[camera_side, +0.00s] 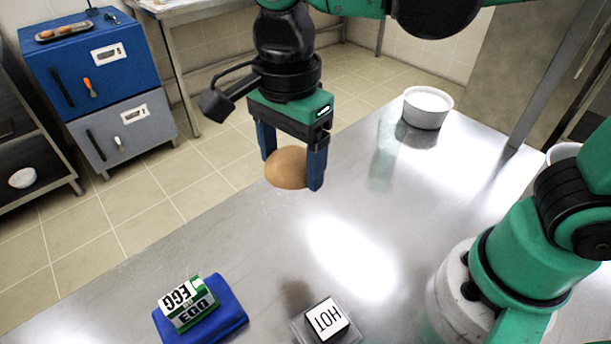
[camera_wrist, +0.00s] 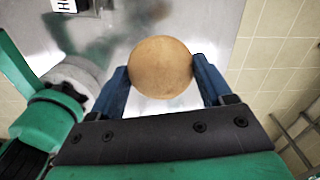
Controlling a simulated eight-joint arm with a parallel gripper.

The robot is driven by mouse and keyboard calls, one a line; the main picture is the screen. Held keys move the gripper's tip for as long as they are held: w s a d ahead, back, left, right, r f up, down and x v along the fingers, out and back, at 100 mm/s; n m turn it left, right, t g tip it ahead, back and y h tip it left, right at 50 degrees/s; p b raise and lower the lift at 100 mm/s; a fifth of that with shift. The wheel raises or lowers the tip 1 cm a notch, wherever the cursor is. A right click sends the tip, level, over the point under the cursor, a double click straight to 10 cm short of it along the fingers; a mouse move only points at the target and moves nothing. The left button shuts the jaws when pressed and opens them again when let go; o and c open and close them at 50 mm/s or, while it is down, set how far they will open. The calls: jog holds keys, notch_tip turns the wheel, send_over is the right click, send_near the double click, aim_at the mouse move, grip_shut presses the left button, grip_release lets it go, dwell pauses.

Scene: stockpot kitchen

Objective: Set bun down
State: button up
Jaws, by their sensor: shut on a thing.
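The bun (camera_side: 287,168) is round and light brown. My gripper (camera_side: 291,170) is shut on it, with one blue finger on each side. In the side view the bun hangs at the fingertips and appears to be above the far left edge of the metal table (camera_side: 250,240). In the wrist view the bun (camera_wrist: 160,68) sits between the two blue fingers of my gripper (camera_wrist: 161,75), with metal tabletop behind it. The exact height above the table is hard to tell.
A blue mat (camera_side: 216,318) holds a green and white EGG box (camera_side: 187,303). A block marked HOT (camera_side: 327,319) stands right of it. A white bowl (camera_side: 427,107) stands at the far end. Blue and grey cabinets (camera_side: 95,75) stand beyond the table. The table's middle is clear.

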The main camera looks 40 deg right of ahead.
aim_at(295, 250)
notch_tip(295, 250, down, 16)
jog(key=shift+r, duration=0.2)
dwell(0.4)
jog(key=shift+f, duration=0.15)
jog(key=o, duration=1.2)
